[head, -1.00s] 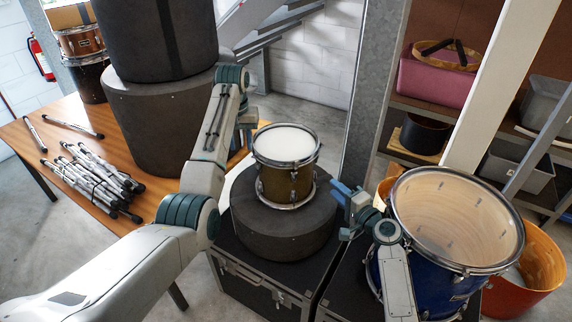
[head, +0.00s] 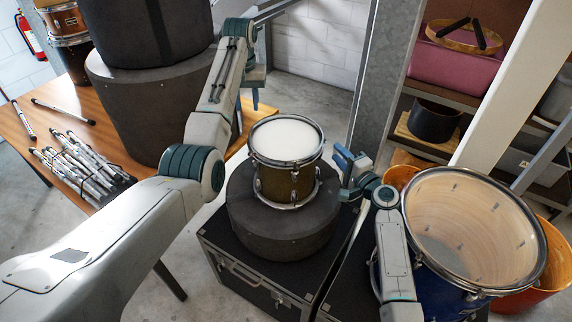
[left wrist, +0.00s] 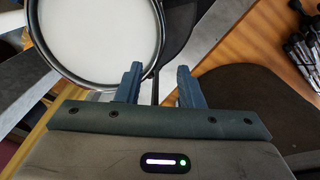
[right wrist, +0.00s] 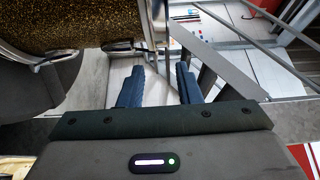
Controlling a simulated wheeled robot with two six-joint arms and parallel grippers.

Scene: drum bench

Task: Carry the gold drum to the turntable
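The gold drum (head: 285,183) stands upright, white head up, on a dark round block (head: 265,225) on a black case. My left gripper (head: 256,92) is beyond the drum. In the left wrist view the gripper (left wrist: 160,85) is open, with the white drumhead (left wrist: 95,30) at upper left and nothing visibly gripped. My right gripper (head: 343,164) is right of the drum, apart from it. In the right wrist view it (right wrist: 160,88) is open and empty; the drum's glittery gold shell (right wrist: 80,25) is at upper left. I cannot identify a turntable.
A blue drum (head: 475,225) with an open top stands close at right, beside an orange drum (head: 528,275). A metal post (head: 375,80) rises behind the gold drum.

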